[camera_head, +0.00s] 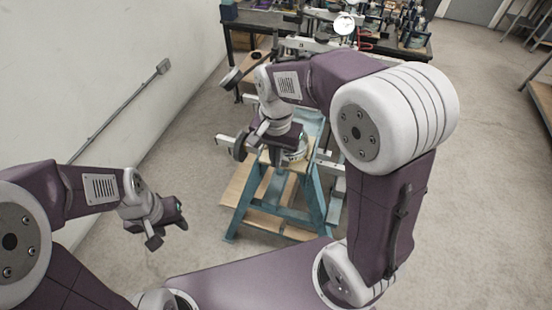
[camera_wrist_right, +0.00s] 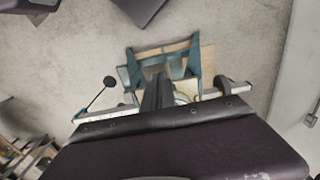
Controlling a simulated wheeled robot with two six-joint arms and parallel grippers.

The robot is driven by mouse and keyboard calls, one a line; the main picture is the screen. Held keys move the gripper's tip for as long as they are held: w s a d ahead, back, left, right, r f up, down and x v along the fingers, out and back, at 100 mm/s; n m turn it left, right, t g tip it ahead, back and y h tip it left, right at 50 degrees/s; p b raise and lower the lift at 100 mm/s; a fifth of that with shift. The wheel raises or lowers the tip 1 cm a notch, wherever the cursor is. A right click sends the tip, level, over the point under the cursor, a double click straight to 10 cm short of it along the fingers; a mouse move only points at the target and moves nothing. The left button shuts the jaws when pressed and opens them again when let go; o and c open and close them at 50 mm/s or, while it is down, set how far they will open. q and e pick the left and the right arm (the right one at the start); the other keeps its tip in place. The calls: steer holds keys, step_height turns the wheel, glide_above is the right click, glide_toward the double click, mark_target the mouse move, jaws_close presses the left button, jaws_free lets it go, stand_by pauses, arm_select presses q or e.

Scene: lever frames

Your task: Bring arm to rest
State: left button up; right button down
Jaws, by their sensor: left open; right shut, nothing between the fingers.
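My right arm reaches over a teal stand (camera_head: 238,215) with a wooden top and metal rails. My right gripper shows in the right wrist view (camera_wrist_right: 157,93), its dark fingers shut with nothing between them. It overlaps the stand's top in that view; I cannot tell whether it touches. A thin lever with a black ball knob (camera_wrist_right: 110,82) sticks out to the left of the fingers there, apart from them. My left gripper (camera_head: 168,231) is open and empty at the lower left of the head view, in free air over the floor.
A dark workbench (camera_head: 328,20) with several tools and machines stands behind the stand. A white wall (camera_head: 90,70) with a conduit and a socket box (camera_head: 163,66) runs along the left. Shelving stands at the far right. The concrete floor (camera_head: 475,180) to the right is clear.

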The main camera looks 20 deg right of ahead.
arm_select(q)
step_height(320, 180, down, 15)
steer(key=b, duration=1.5)
steer(key=shift+a+f, duration=0.15)
steer(key=shift+f, duration=0.05)
arm_select(e)
steer(key=s+d+f+n, duration=0.2)
steer(key=f, duration=0.5)
steer(key=s+d+f+n, duration=0.1)
steer(key=s+f+n, duration=0.1)
steer(key=f, duration=0.6)
steer(key=s+d+f+n+t, duration=0.1)
steer(key=s+f, duration=0.3)
steer(key=f, duration=0.4)
steer(key=shift+d+n, duration=0.8)
